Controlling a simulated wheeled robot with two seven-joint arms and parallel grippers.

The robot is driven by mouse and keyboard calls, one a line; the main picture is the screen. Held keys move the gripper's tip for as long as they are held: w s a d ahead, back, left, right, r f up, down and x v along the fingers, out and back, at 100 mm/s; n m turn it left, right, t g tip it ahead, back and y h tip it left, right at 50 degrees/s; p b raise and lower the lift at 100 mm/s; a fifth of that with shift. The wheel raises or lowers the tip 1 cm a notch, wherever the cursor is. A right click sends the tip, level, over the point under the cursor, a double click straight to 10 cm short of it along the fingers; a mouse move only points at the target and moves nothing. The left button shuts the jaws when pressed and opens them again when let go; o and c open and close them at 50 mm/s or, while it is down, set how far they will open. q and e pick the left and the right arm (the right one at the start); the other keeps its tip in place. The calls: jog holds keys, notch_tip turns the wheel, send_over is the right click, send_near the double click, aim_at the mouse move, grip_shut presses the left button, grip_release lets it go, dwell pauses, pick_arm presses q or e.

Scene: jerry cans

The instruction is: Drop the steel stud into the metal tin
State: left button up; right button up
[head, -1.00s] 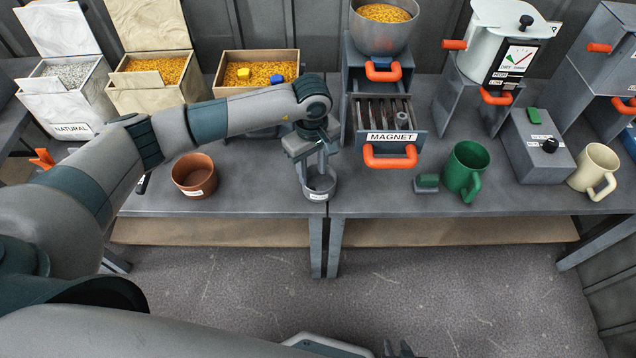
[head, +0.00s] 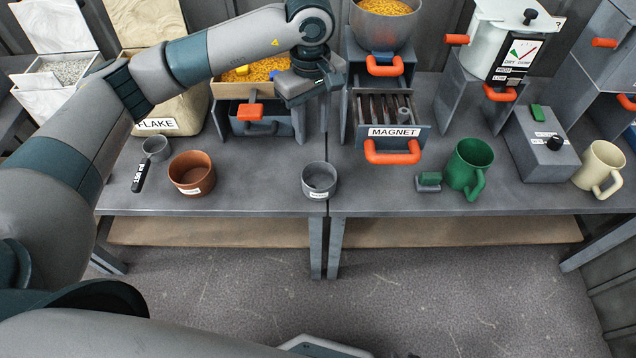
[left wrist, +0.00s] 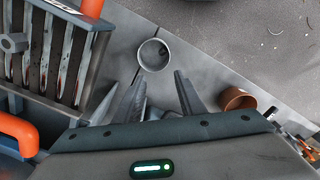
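The grey metal tin (head: 320,180) stands upright near the front edge of the table, left of the seam. It also shows in the left wrist view (left wrist: 154,55). A small dark piece lies inside it, which looks like the steel stud (left wrist: 157,58), though its shape is hard to make out. My left gripper (head: 296,98) is raised above and behind the tin, clear of it. In the left wrist view its two fingers (left wrist: 160,97) are spread apart with nothing between them.
A brown pot (head: 192,174) and a small scoop (head: 155,149) stand left of the tin. The open magnet drawer (head: 393,132) with its orange handle is to the right; a grey round piece sits among its bars. A green mug (head: 468,166) stands farther right.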

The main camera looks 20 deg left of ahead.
pick_arm(q)
jog(key=shift+r, duration=1.45)
pick_arm(e)
jog(key=shift+s+d+f, duration=0.15)
jog(key=shift+s+d, duration=0.05)
jog(key=shift+s, duration=0.1)
